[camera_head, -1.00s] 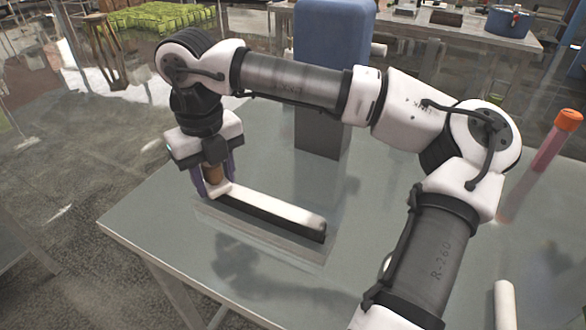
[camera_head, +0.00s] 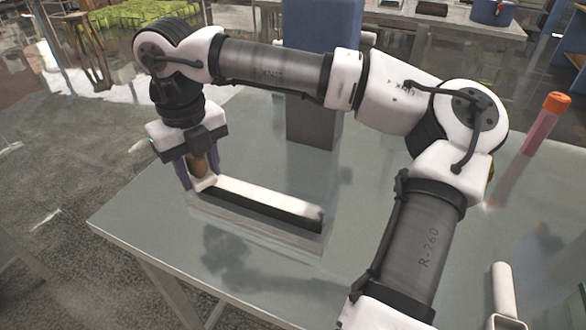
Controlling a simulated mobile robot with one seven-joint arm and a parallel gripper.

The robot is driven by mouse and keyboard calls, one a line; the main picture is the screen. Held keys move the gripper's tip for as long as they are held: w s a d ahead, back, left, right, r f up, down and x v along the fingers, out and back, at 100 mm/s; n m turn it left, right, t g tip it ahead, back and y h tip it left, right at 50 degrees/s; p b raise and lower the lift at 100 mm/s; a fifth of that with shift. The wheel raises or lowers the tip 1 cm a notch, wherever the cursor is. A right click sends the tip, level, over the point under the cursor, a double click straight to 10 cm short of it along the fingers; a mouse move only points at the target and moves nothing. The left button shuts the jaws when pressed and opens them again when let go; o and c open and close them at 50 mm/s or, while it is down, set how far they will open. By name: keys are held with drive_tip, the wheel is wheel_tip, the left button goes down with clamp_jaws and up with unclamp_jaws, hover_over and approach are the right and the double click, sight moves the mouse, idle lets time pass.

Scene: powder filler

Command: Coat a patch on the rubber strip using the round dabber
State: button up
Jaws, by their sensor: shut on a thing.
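A long, low strip (camera_head: 265,206), with a pale top and a dark side, lies across the middle of the table. My gripper (camera_head: 198,180) is at the strip's left end, pointing down. Its purple fingers are shut on the dabber (camera_head: 200,166), which has a brown handle. A pale part low between the fingers is at the strip's end. I cannot tell whether it belongs to the dabber, or whether the dabber touches the strip. Any coated patch is not distinguishable on the pale top.
The grey table (camera_head: 300,270) has bare room in front of the strip. A tall blue and grey block (camera_head: 312,125) stands behind my arm. A pinkish tube with an orange cap (camera_head: 540,130) is at the right. A white cylinder (camera_head: 502,285) is at the lower right.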

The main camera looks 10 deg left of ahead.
drive_tip(key=r, duration=0.1)
drive_tip(key=r+p, duration=0.1)
drive_tip(key=shift+s+a+r, duration=0.1)
drive_tip(key=shift+s+r, duration=0.2)
drive_tip(key=shift+r, duration=0.05)
drive_tip(key=shift+w+r+p, duration=0.2)
drive_tip(key=shift+r+p, duration=0.4)
drive_tip(key=shift+p, duration=0.05)
drive_tip(key=shift+r+p, duration=1.35)
drive_tip(key=shift+r, duration=0.75)
